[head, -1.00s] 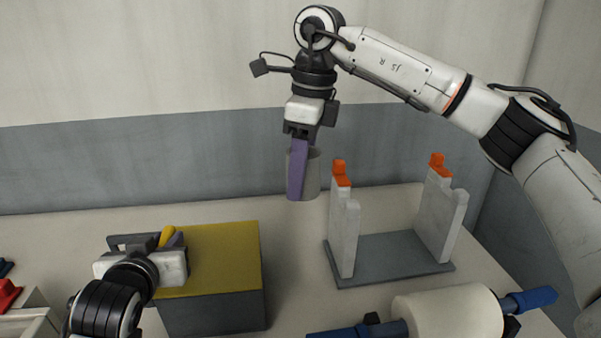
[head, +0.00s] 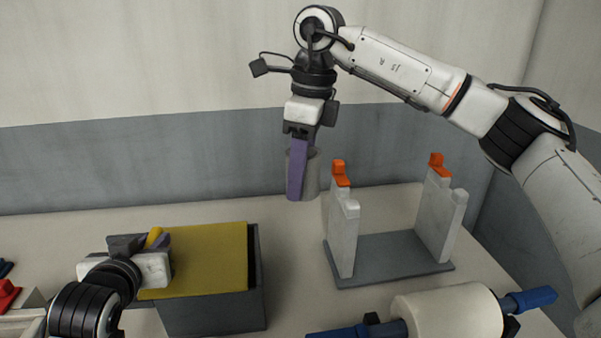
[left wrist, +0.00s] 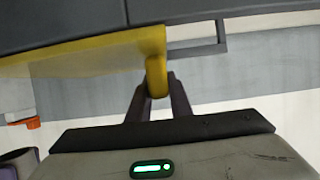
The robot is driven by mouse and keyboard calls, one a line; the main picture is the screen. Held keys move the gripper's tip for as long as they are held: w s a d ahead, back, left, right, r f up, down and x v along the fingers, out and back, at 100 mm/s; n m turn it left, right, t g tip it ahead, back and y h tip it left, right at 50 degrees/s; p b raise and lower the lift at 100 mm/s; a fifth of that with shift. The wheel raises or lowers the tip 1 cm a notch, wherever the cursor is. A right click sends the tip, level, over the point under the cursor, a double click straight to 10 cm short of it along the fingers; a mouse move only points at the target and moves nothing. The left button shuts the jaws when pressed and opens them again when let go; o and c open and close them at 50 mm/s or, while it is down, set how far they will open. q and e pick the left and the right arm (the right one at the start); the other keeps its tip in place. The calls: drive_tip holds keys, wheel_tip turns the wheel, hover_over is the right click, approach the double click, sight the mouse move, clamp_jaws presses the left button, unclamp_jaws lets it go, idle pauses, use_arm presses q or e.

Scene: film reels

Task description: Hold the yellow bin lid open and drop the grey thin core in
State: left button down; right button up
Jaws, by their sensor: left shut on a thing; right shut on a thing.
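The bin (head: 215,312) is a dark grey box on the table with a yellow lid (head: 205,258) on top. The lid sits shifted to the left, and a narrow dark gap shows along the bin's right side. My left gripper (head: 158,240) is shut on the lid's yellow handle, which also shows between the fingers in the left wrist view (left wrist: 157,77). My right gripper (head: 297,190) is shut on the grey thin core (head: 312,178), held upright in the air behind and right of the bin. The purple finger hides part of the core.
A grey stand (head: 390,258) with two pale uprights and orange tips stands to the right. A cream roll (head: 450,315) with blue ends lies at the front right. A red object (head: 8,293) is at the left edge.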

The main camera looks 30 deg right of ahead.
hover_over(221, 252)
drive_tip(key=shift+w+f, duration=0.1)
drive_tip(key=shift+f, duration=3.9)
use_arm(q)
drive_tip(key=w+a, duration=0.4)
drive_tip(key=a, duration=0.7)
drive_tip(key=shift+w, duration=0.25)
use_arm(e)
drive_tip(key=shift+f, duration=1)
drive_tip(key=shift+f, duration=3.25)
use_arm(q)
drive_tip(key=shift+f, duration=0.1)
